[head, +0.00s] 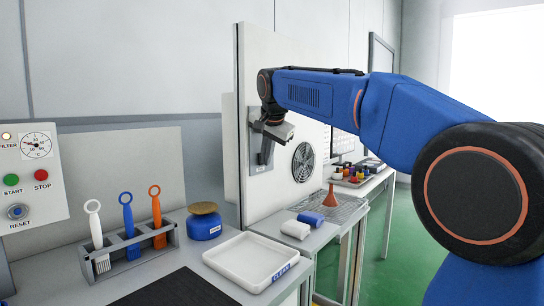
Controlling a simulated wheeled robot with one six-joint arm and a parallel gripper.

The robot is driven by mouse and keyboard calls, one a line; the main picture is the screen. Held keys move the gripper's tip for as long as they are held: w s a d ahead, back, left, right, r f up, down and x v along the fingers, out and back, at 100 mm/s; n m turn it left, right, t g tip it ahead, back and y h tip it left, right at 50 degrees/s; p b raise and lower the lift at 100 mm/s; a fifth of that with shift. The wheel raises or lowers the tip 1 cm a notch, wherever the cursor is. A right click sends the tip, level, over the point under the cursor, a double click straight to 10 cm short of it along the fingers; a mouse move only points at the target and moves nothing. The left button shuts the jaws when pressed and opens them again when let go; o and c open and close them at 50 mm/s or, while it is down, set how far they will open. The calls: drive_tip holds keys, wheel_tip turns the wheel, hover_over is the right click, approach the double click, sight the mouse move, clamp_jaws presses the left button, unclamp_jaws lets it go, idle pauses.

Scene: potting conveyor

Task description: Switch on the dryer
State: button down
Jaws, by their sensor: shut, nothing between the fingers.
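A tall white panel (290,95) with a round dark fan grille (303,162) stands in the middle; it looks like the dryer. A grey plate (256,115) with a small label at its bottom is fixed on the panel left of the fan. My blue arm reaches in from the right. My gripper (284,132) is shut and empty, in front of the plate. It hides part of the plate and any switch there. I cannot tell whether the gripper touches it.
A control box (30,180) with a dial, green START and red STOP buttons is at left. A rack (130,255) holds three brushes or tools beside a blue pot (204,226). A white tray (222,262) and a wire rack (345,208) lie in front of the panel.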

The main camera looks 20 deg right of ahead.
idle(0.3)
drive_tip(key=shift+w+a+f, duration=0.1)
drive_tip(key=shift+w+a, duration=0.1)
idle(0.3)
drive_tip(key=shift+r, duration=0.9)
drive_tip(key=shift+d, duration=0.1)
